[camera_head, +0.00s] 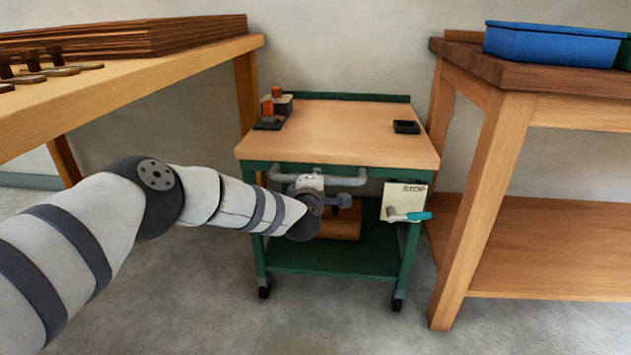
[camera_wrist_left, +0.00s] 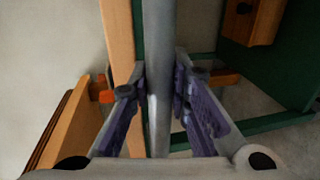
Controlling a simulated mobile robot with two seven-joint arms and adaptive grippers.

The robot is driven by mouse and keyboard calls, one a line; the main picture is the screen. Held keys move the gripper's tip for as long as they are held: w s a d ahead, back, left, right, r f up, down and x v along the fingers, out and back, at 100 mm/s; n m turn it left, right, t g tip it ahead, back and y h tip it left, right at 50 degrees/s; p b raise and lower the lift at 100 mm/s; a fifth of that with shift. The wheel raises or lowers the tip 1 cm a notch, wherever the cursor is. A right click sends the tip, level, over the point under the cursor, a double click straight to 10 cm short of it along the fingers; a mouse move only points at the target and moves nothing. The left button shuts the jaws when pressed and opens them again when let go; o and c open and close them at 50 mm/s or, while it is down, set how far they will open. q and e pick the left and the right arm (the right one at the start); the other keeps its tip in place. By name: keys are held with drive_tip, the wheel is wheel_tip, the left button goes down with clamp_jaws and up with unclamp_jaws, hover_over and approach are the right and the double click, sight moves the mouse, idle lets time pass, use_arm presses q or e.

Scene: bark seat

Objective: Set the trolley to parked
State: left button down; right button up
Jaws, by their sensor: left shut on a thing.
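The trolley (camera_head: 370,137) has a wooden top and a green frame on castors. It stands between two wooden benches, near the back wall. A grey handle bar (camera_head: 348,182) runs along its front edge. My left gripper (camera_head: 318,190) is at this bar, and the left wrist view shows the bar (camera_wrist_left: 158,60) running between the two fingers (camera_wrist_left: 158,98). The gripper is shut on the bar. A pale plate marked STOP (camera_head: 404,200) is on the trolley's front right, with a teal-tipped lever (camera_head: 418,216) pointing right. My right gripper is not in view.
The left bench (camera_head: 130,88) carries stacked brown sheets (camera_head: 120,38) and dark small tools. The right bench (camera_head: 500,150) holds a blue bin (camera_head: 550,42) and has a low shelf. Orange-topped items stand on the trolley's back left. Floor in front is clear.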

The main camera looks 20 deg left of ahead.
use_arm(q)
drive_tip(key=c, duration=1.9)
unclamp_jaws()
drive_tip(key=shift+w+a+r, duration=0.15)
drive_tip(key=shift+r, duration=0.2)
drive_tip(key=o, duration=0.4)
drive_tip(key=shift+w+f, duration=0.1)
drive_tip(key=shift+f, duration=0.05)
drive_tip(key=shift+f, duration=0.1)
drive_tip(key=v, duration=1.2)
